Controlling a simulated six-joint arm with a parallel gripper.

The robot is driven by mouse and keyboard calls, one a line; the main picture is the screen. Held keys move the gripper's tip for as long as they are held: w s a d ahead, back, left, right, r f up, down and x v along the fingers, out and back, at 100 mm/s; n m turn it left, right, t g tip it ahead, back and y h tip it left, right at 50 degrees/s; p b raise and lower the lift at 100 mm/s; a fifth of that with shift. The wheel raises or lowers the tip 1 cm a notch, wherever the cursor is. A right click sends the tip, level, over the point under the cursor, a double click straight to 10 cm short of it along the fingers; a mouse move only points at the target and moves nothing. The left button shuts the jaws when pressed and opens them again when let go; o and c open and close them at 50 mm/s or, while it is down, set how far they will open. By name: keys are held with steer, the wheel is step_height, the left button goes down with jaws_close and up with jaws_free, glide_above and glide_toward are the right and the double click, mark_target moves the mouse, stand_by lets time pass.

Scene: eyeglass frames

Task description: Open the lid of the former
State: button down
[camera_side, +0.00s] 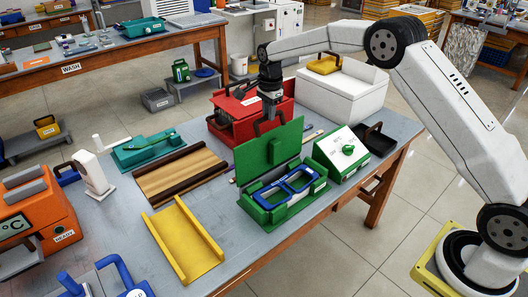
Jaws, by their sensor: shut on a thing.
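The green former (281,212) sits near the table's front edge. A blue eyeglass frame (288,187) lies in its base. Its green lid (250,157) stands raised, about upright, at the back of the base, with a green block on the face toward the camera. My gripper (266,126) is at the lid's top edge and is shut on the lid. The exact contact of the fingers is small and partly hidden by the lid.
A red box (222,122) stands close behind my gripper. A green box with a knob (340,146) is right of the former. A yellow channel (183,240) and a brown-railed wooden board (180,176) lie to the left. A white box (345,92) stands at the back.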

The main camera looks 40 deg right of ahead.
steer(key=shift+w, duration=0.1)
steer(key=c, duration=0.6)
jaws_free()
steer(key=shift+s+r, duration=0.2)
steer(key=shift+r, duration=3.7)
steer(key=s+a+f+n, duration=0.1)
steer(key=s+f+n, duration=0.2)
steer(key=s+n, duration=0.3)
steer(key=s+a+f+n+t, duration=0.1)
steer(key=s+n, duration=0.5)
steer(key=s, duration=0.9)
steer(key=s+a+f+n+t, duration=0.1)
steer(key=s+f+n, duration=0.3)
steer(key=s, duration=0.6)
steer(key=shift+s+a+f+n, duration=0.15)
steer(key=shift+s+a+n, duration=0.1)
steer(key=shift+n, duration=0.25)
steer(key=shift+s+a+f+n, duration=0.15)
steer(key=shift+a+n, duration=0.1)
steer(key=shift+n, duration=0.25)
